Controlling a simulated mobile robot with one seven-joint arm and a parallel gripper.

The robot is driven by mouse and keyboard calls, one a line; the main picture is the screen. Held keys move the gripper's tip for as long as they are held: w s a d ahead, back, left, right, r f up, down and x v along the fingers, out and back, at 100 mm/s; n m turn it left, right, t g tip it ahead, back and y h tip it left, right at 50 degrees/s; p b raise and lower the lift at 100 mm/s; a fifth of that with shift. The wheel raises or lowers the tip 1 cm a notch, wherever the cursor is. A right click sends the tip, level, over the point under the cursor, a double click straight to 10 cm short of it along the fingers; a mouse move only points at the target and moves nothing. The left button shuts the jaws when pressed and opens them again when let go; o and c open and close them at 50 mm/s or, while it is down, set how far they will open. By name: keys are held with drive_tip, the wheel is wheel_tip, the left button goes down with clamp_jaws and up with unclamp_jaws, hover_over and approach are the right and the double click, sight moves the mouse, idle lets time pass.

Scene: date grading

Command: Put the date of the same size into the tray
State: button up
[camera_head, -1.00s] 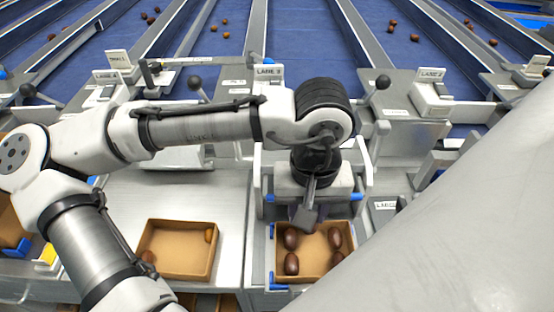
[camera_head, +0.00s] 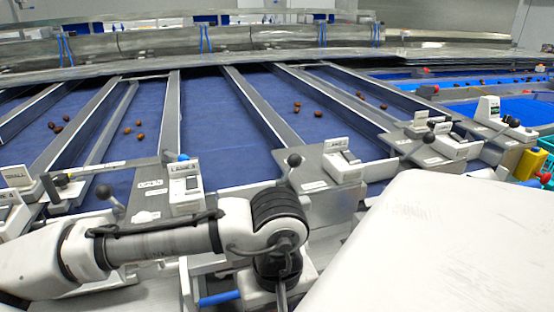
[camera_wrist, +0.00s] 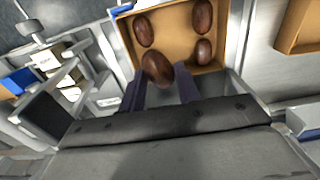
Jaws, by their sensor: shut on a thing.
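In the wrist view, my gripper (camera_wrist: 160,88) is shut on a dark brown date (camera_wrist: 157,68), held between its two dark fingers. The held date looks nearer the camera than the others and overlaps the near part of a tan tray (camera_wrist: 174,38); its exact height above the tray I cannot tell. Three dark brown dates lie in this tray: one at the left (camera_wrist: 144,31), one at the far right (camera_wrist: 203,16) and one at the near right (camera_wrist: 204,50). In the head view, the fingertips, held date and tray are below the picture's lower edge.
Another tan tray (camera_wrist: 298,28) is at the right of the wrist view. In the head view, blue lanes (camera_head: 219,120) with small groups of dates (camera_head: 137,131) run away behind lane gates. Lever knobs (camera_head: 294,160) and a label stand (camera_head: 186,190) rise near my arm.

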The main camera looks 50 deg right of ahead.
drive_tip(key=shift+f, duration=0.15)
drive_tip(key=shift+f+b, duration=1)
drive_tip(key=shift+f, duration=0.6)
drive_tip(key=shift+f+b, duration=0.85)
drive_tip(key=shift+f, duration=0.35)
drive_tip(key=shift+c, duration=0.2)
drive_tip(key=o, duration=0.7)
drive_tip(key=shift+o, duration=0.2)
drive_tip(key=shift+r, duration=0.1)
wheel_tip(320, 180, up, 14)
drive_tip(key=shift+f, duration=0.15)
drive_tip(key=shift+s, duration=0.1)
